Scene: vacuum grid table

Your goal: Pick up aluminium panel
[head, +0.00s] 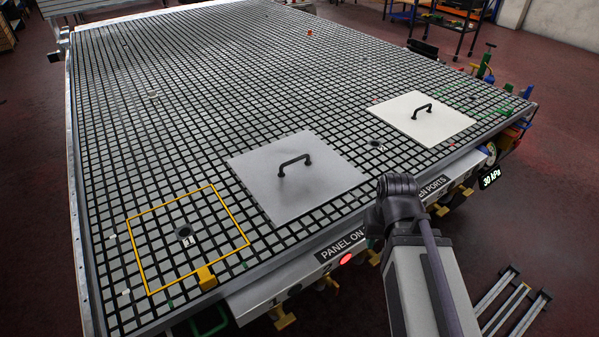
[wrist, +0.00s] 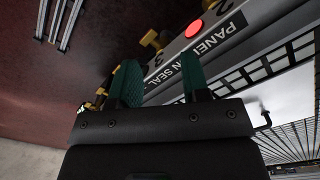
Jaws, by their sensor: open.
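A grey, metal-looking square panel (head: 315,195), which looks like the aluminium panel, lies flat on the grid table near its front edge. A black bow handle (head: 294,163) stands up from its middle. A second, white panel (head: 445,128) with a black handle lies to its right. My gripper (wrist: 160,80) shows in the wrist view with two teal fingers apart and nothing between them. In the head view my arm's dark wrist is by the table's front edge, right of the grey panel; the fingers are hidden there. A pale panel (wrist: 289,88) shows at the wrist view's right; I cannot tell which.
A yellow square frame (head: 140,265) with a yellow block (head: 207,278) surrounds a dark port on the left of the grid table (head: 190,110). The front rail has labels, a red lamp (head: 345,259) and yellow levers. A display (head: 490,177) reads 30 kPa. The far grid is mostly clear.

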